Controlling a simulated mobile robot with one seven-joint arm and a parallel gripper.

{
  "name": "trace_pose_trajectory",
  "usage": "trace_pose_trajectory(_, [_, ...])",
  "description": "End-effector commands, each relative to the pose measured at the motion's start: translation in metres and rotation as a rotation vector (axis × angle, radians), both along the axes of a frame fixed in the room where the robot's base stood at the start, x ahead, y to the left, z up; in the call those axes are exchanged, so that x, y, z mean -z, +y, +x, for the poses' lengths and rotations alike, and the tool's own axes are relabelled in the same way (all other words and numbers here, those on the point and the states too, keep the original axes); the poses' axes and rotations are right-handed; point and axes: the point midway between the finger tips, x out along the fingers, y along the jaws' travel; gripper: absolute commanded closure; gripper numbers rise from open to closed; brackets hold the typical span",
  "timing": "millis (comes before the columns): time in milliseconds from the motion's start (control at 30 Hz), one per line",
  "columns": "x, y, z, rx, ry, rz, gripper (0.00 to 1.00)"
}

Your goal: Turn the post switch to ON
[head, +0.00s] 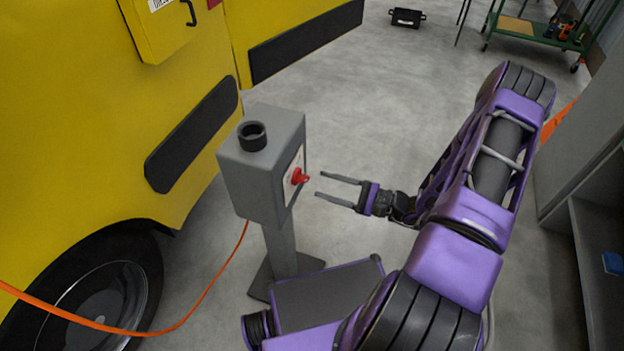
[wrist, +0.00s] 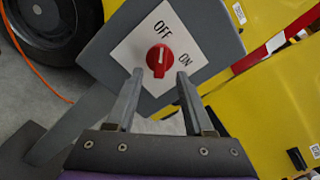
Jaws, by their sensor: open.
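The grey post switch box (head: 250,185) stands on a grey post beside the yellow vehicle. A red knob (head: 299,177) sits on its side panel, facing my gripper. In the wrist view the red knob (wrist: 160,60) is on a white plate (wrist: 135,50) marked OFF above it and ON to its right. A pale line on the knob runs roughly upright, towards OFF. My gripper (head: 319,184) is open and empty, a short gap from the knob. In the wrist view its fingertips (wrist: 160,74) show on either side of the knob's lower part, apart from it.
The yellow vehicle (head: 80,130) with a black tyre (head: 110,290) is close on the left. An orange cable (head: 205,292) runs from the post past the tyre. A grey cabinet (head: 590,180) is at right. A green cart (head: 530,30) stands far back. The middle floor is clear.

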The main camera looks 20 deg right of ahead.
Motion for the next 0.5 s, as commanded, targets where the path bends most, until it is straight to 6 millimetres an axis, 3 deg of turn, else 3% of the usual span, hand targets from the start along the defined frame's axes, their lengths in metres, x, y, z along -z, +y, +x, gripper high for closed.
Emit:
trace_pose_trajectory(200, [0.0,0.028,0.019,-0.002,0.0,-0.001,0.47])
trace_pose_trajectory(500, [0.0,0.037,0.027,0.0,-0.001,-0.001,0.47])
